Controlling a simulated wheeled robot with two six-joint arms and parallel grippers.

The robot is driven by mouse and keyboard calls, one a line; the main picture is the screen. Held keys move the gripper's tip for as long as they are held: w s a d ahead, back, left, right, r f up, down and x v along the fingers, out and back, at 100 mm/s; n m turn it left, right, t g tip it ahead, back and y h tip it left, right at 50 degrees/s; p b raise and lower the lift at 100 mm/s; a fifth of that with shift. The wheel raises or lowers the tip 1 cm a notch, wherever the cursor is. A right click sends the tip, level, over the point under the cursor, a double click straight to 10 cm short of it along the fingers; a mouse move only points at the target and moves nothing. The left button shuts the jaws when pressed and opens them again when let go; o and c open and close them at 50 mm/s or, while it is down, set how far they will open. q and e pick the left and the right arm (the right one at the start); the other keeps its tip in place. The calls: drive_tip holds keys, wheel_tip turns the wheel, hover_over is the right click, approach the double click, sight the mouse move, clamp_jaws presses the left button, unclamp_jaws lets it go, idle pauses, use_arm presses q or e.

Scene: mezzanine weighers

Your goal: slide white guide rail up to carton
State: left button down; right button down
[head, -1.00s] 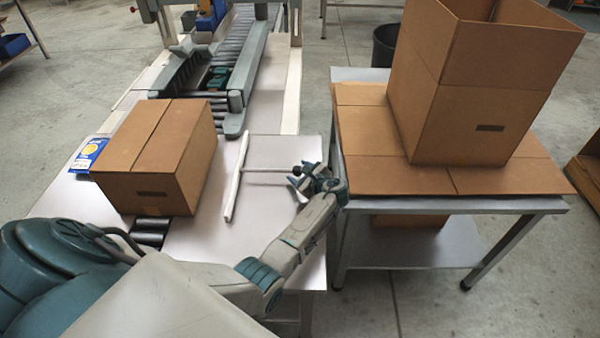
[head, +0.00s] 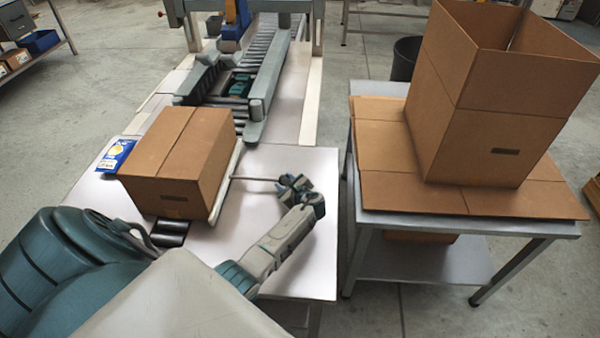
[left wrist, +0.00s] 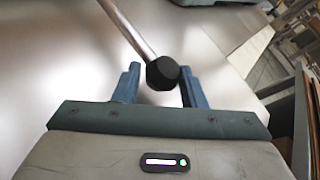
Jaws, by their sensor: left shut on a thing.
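The closed brown carton (head: 178,160) sits on the rollers of the bench at left. The white guide rail (head: 226,182) lies along the carton's right side, with no clear gap visible between them. A thin metal rod (head: 255,179) runs right from the rail to my left gripper (head: 288,183). In the left wrist view the rod (left wrist: 128,28) ends in a black knob (left wrist: 162,73), which sits between the fingertips of my left gripper (left wrist: 160,84). The gripper is shut on this knob. The knob is hard to make out in the head view. My right gripper is not seen.
A blue and white packet (head: 116,155) lies left of the carton. A roller conveyor (head: 272,50) runs away behind it. A side table (head: 400,215) at right bears flattened cardboard and a tall open box (head: 480,145). The bench top right of the rail is mostly clear.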

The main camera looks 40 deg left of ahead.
use_arm(q)
drive_tip(key=shift+w+a+r, duration=0.1)
drive_tip(key=shift+w+r, duration=0.2)
drive_tip(key=shift+r, duration=0.15)
drive_tip(key=c, duration=1.3)
unclamp_jaws()
drive_tip(key=o, duration=0.3)
drive_tip(key=shift+f, duration=0.1)
drive_tip(key=shift+s+f, duration=0.1)
drive_tip(key=shift+f, duration=0.05)
drive_tip(key=shift+d, duration=0.2)
